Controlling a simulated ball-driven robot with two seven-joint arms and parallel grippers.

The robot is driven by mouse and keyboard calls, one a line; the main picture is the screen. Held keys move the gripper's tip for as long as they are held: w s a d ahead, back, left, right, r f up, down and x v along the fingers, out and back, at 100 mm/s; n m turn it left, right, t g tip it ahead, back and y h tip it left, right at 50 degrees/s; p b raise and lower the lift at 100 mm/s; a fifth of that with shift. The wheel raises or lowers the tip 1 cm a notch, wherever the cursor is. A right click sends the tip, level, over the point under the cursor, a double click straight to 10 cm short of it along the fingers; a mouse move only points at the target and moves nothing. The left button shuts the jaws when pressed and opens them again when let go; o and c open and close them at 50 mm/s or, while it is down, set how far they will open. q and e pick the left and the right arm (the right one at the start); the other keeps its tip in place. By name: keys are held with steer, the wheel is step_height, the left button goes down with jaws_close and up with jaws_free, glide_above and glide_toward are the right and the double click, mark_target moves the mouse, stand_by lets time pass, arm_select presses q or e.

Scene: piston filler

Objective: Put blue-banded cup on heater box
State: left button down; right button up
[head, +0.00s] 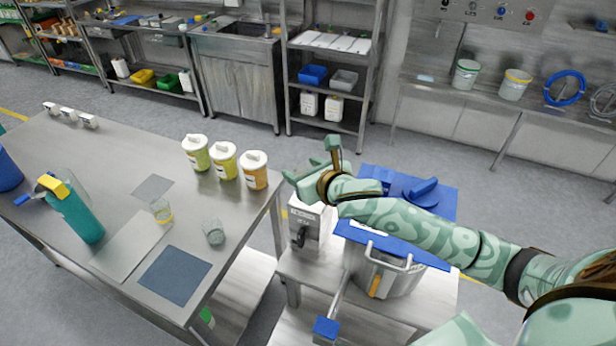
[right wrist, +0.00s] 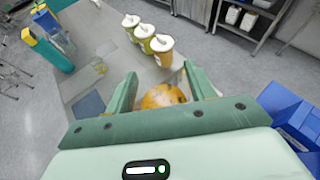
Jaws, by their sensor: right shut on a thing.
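My right gripper (head: 312,168) is above and beside a small grey box (head: 308,222) with a label and black knob, which looks like the heater box. In the right wrist view, its jaws are shut on a round orange thing (right wrist: 163,96); no blue band shows on it, and the head view hides it. On the steel table stand a clear cup with a yellow band (head: 161,211) and a greyish clear cup (head: 214,231); I cannot tell whether that one's band is blue. My left gripper is not in view.
A metal pot (head: 388,276) with a blue lid stands right of the box. Several white-lidded jars, such as the orange one (head: 254,171), line the steel table's far right edge. A teal bottle (head: 76,212) stands at left. A blue mat (head: 176,275) is clear.

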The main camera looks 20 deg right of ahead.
steer(key=w+d, duration=0.1)
steer(key=w+f, duration=0.1)
steer(key=w, duration=0.1)
steer(key=w+d+f, duration=0.1)
steer(key=shift+w+d+f+b, duration=0.15)
steer(key=shift+d+b, duration=0.15)
steer(key=w+f, duration=0.1)
steer(key=w+d+f+b, duration=0.1)
steer(key=f, duration=0.1)
steer(key=w+d+f, duration=0.1)
steer(key=f, duration=0.1)
steer(key=shift+w+d+f+b, duration=0.2)
steer(key=shift+w+b, duration=0.1)
steer(key=shift+w, duration=0.1)
steer(key=shift+w+f+b, duration=0.15)
steer(key=shift+f+b, duration=0.15)
steer(key=shift+f, duration=1.35)
steer(key=shift+f, duration=0.1)
steer(key=o, duration=1)
